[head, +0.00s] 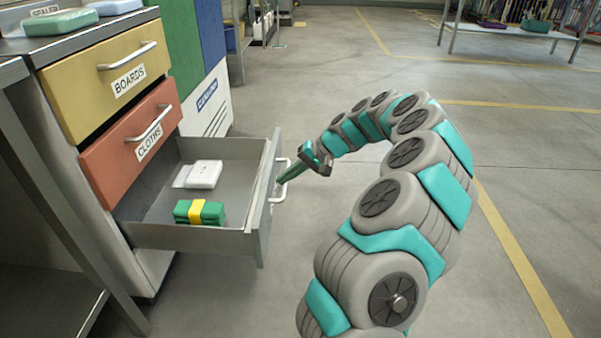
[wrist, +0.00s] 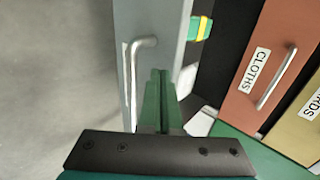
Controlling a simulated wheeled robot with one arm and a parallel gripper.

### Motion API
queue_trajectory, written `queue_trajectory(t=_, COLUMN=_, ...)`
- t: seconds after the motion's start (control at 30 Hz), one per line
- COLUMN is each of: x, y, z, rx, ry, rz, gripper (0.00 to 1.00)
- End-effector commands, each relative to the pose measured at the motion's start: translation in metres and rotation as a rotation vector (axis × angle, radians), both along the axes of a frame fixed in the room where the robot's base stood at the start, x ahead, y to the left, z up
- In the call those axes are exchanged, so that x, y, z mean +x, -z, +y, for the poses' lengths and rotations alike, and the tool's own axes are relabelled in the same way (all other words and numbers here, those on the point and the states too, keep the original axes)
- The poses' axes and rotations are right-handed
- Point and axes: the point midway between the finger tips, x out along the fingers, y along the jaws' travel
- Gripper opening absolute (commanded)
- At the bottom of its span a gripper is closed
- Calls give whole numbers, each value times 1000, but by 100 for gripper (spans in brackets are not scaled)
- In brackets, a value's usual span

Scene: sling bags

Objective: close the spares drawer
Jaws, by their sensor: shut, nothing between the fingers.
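The drawer (head: 190,239) under the red one is pulled far out; its front's label is not readable from here. Its grey front panel (head: 264,215) carries a silver handle (head: 292,170). Inside lie a green pack with a yellow band (head: 200,212) and a white pack (head: 203,174). My gripper (head: 284,180) is at the outer side of the front panel, by the handle. In the wrist view my shut, empty fingers (wrist: 160,75) point at the panel (wrist: 172,25), beside the handle (wrist: 143,43). Whether they touch it cannot be told.
The yellow BOARDS drawer (head: 108,78) and red CLOTHS drawer (head: 128,143) above are shut. A grey bench (head: 12,75) stands close on the left. Blue and green panels stand behind the cabinet. The floor to the right is open, with a table (head: 510,32) far back.

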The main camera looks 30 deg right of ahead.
Motion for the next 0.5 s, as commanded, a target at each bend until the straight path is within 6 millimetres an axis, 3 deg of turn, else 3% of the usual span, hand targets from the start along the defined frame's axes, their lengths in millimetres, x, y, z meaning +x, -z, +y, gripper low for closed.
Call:
queue_trajectory(t=0.2, x=10, y=0, z=13, rx=0, ry=2, rz=-1, gripper=0)
queue_trajectory(t=0.5, x=11, y=0, z=15, rx=0, ry=2, rz=-1, gripper=0)
